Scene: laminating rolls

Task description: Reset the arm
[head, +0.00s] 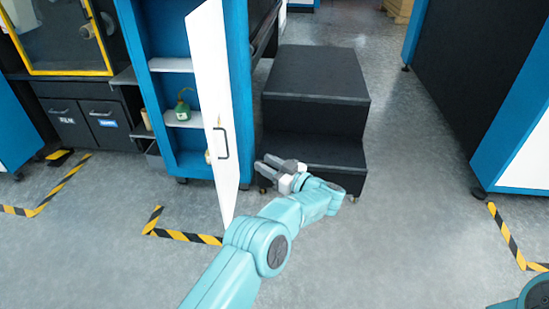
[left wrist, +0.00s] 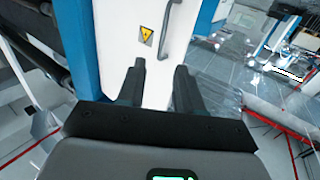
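My left gripper (head: 280,166) reaches out in front of the black steps, to the right of the open white cabinet door. In the left wrist view its two fingers (left wrist: 161,84) stand apart with nothing between them. The white door (left wrist: 155,52) with its grey handle lies beyond the fingertips, and I cannot tell the exact gap. In the head view the door (head: 212,90) stands swung open from the blue cabinet. Of my right arm only a teal piece shows at the bottom right corner of the head view; its gripper is out of view.
Black steps (head: 315,95) stand right behind the left gripper. The blue cabinet (head: 158,35) holds a green bottle (head: 183,106) on a shelf. A blue and white machine (head: 522,140) stands at the right. The grey floor (head: 420,190) between is clear, with yellow-black tape (head: 180,235) on it.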

